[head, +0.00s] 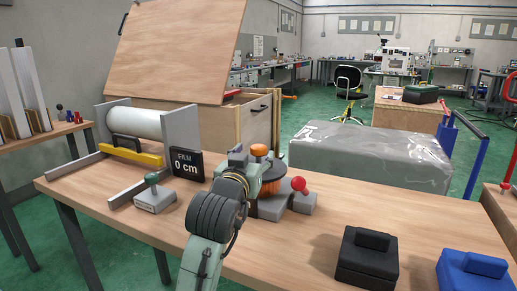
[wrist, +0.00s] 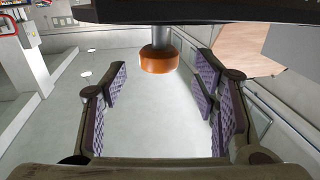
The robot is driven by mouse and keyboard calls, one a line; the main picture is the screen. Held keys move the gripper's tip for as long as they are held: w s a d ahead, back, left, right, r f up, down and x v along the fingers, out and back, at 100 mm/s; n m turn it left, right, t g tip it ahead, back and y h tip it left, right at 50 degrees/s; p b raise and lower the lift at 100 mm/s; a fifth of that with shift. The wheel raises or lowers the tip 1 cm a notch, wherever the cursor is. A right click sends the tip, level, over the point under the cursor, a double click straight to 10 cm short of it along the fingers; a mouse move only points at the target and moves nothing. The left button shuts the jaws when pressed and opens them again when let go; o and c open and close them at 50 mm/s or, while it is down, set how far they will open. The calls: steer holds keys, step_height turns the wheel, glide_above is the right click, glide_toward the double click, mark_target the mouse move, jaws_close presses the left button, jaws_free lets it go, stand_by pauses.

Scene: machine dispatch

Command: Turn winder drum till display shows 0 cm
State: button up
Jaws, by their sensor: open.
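The black display (head: 188,165) reads "FILM 0 cm" in the head view. It stands beside a film stand holding a white roll (head: 138,122). A winder with an orange-wound drum (head: 271,207) sits on a grey base, partly hidden behind my arm. An orange knob (head: 260,150) shows above it. In the wrist view the orange knob (wrist: 159,60) is on a grey shaft below a dark edge. My gripper (wrist: 162,72) is open, its ridged pads on either side of the knob with gaps visible. In the head view my gripper (head: 254,168) is at the winder.
A red ball-topped lever (head: 299,184) is close to the drum's right. A green-handled block (head: 154,194) stands left of my arm. Black (head: 367,256) and blue (head: 472,274) boxes are at the right front. A grey covered block (head: 370,153) lies behind the bench.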

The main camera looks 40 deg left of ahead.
mark_target(256, 152)
steer(key=shift+x, duration=1.8)
steer(key=shift+c, duration=0.6)
jaws_close()
